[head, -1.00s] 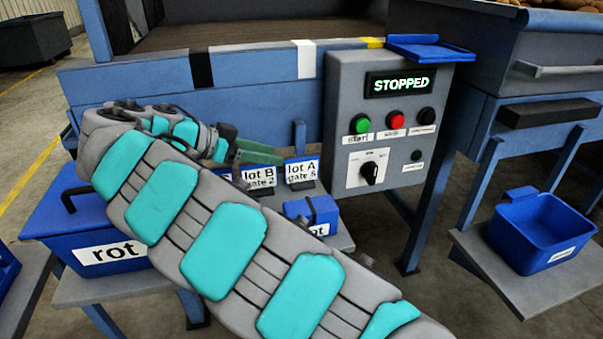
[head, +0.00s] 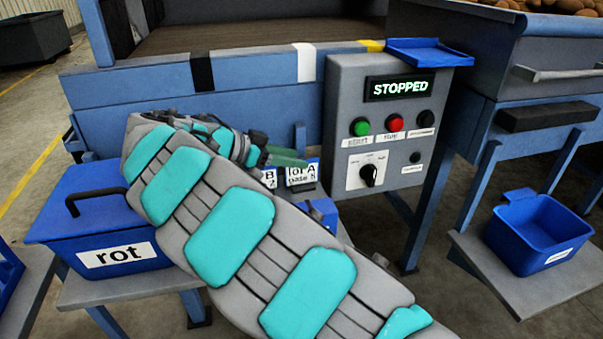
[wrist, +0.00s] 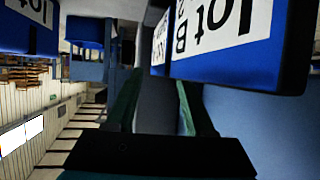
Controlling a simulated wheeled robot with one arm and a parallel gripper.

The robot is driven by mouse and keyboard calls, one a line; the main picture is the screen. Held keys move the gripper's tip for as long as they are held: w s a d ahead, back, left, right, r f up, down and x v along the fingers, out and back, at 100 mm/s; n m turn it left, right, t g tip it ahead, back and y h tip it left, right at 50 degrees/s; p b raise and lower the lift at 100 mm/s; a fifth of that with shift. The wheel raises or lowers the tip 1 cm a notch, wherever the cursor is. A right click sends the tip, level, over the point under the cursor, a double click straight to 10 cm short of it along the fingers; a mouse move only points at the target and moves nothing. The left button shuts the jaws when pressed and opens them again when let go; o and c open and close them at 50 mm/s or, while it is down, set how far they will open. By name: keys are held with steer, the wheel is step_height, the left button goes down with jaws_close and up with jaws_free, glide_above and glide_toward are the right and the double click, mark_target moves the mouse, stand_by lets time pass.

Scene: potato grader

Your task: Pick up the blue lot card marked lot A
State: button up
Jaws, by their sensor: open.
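The blue lot card marked lot A (head: 302,174), with a white label, stands upright on the ledge left of the control box in the head view. The lot B card (head: 268,182) stands just left of it, mostly hidden by my arm. My gripper (head: 288,160) has green fingers, at the upper left of the lot A card; I cannot tell whether they touch it. In the wrist view my gripper (wrist: 157,95) is open with nothing between its fingers. That view shows the lot B card (wrist: 240,62) large and upside down, with part of another label at its left.
The grey control box (head: 340,110) reads STOPPED and stands right of the cards. A lidded blue rot bin (head: 70,225) sits at left. A small blue box (head: 325,212) is partly behind my arm. An open blue tub (head: 510,240) is at right.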

steer(key=shift+w+d+f, duration=0.1)
steer(key=shift+w+d, duration=0.05)
steer(key=shift+d, duration=0.05)
jaws_close()
stand_by(0.3)
stand_by(1.0)
